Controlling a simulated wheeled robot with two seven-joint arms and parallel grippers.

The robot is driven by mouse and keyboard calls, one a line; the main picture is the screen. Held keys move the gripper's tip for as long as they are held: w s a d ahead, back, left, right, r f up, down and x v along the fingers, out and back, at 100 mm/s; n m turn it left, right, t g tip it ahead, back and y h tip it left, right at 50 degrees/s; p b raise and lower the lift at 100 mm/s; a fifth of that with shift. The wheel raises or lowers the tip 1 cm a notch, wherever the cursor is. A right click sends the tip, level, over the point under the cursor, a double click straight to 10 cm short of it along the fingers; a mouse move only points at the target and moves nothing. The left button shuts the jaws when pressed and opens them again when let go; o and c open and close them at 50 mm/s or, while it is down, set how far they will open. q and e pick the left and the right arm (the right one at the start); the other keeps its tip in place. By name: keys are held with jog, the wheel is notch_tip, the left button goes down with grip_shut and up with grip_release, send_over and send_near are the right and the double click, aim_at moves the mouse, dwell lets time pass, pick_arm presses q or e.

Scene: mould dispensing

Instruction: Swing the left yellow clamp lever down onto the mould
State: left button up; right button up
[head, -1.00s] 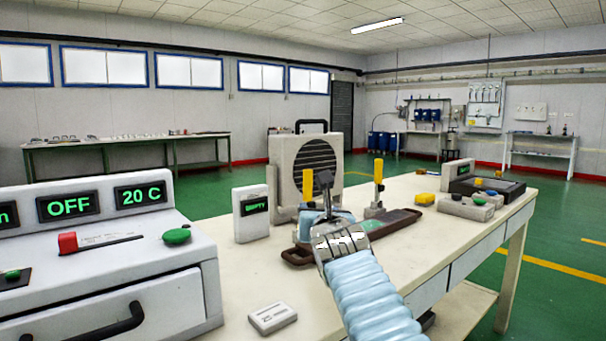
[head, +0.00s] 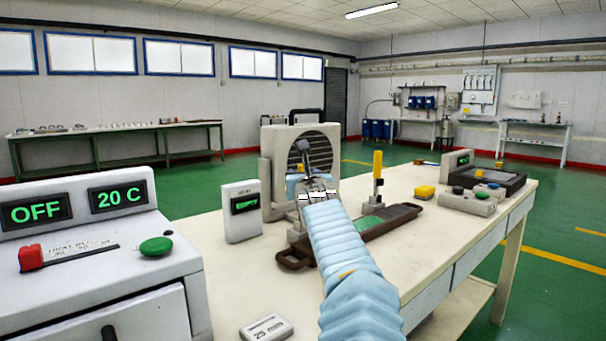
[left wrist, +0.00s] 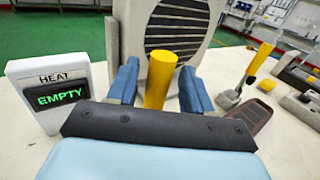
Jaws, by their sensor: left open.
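The left yellow clamp lever (left wrist: 160,78) stands upright between the two blue fingers of my left gripper (left wrist: 157,84) in the left wrist view. The fingers are open, one on each side of it, with gaps visible. In the head view my left gripper (head: 308,184) covers this lever. The right yellow clamp lever (head: 377,164) stands upright on its grey bracket, and it also shows in the left wrist view (left wrist: 259,58). The long dark mould (head: 384,222) lies flat on the bench, its left end partly hidden by my arm. My right gripper is not in view.
A grey fan-like unit (head: 274,190) stands behind the left clamp. A white HEAT display reading EMPTY (head: 241,229) stands left of it. A control box (head: 95,262) fills the left side. The pale bench (head: 440,240) has free room in front of the mould.

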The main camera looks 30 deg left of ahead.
pick_arm(q)
jog(key=shift+w+a, duration=0.3)
jog(key=shift+w, duration=0.1)
jog(key=shift+c, duration=0.3)
grip_shut()
jog(key=shift+d+f+b, duration=0.2)
jog(key=shift+b, duration=0.1)
jog(key=d+m+t+b, duration=0.1)
jog(key=b, duration=0.3)
jog(key=s+d+m+t+b, duration=0.1)
jog(key=d+t+b, duration=0.1)
jog(key=b, duration=0.2)
jog(key=s+d+f+m+t+y+b, duration=0.1)
jog(key=d+m+b, duration=0.1)
jog(key=b, duration=0.3)
jog(key=shift+s+d+f+t, duration=0.1)
jog(key=shift+s+t, duration=0.05)
jog(key=shift+t, duration=0.15)
jog(key=shift+o, duration=0.3)
grip_release()
